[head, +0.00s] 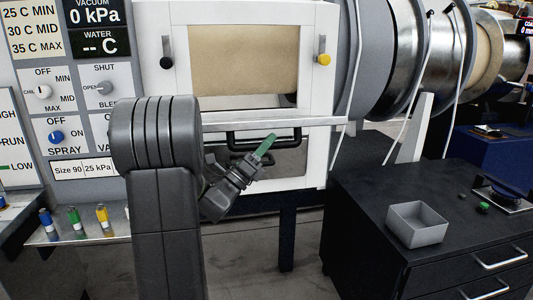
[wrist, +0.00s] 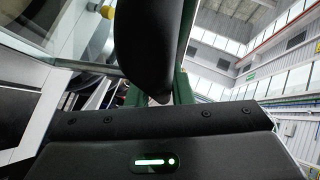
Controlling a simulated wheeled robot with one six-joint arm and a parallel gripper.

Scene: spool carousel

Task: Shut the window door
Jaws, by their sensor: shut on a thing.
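The window door (head: 315,170) is a white-framed panel with a dark pane, seen below a pale ledge on the front of the white cabinet. A black bar handle (head: 240,143) crosses its upper part. Above it, the window opening (head: 243,55) shows a tan surface, with a dark gap along the bottom. My gripper (head: 267,144) has its green fingers at the handle. In the wrist view the thick black handle (wrist: 150,40) runs between the green fingers, and my gripper is shut on it. My arm hides the left part of the door.
Latches with a black knob (head: 166,62) and a yellow knob (head: 324,59) flank the opening. Control panels stand at the left, above a shelf (head: 85,230) with coloured bottles. A black drawer cabinet (head: 370,215) with a grey tray (head: 417,224) stands at the right.

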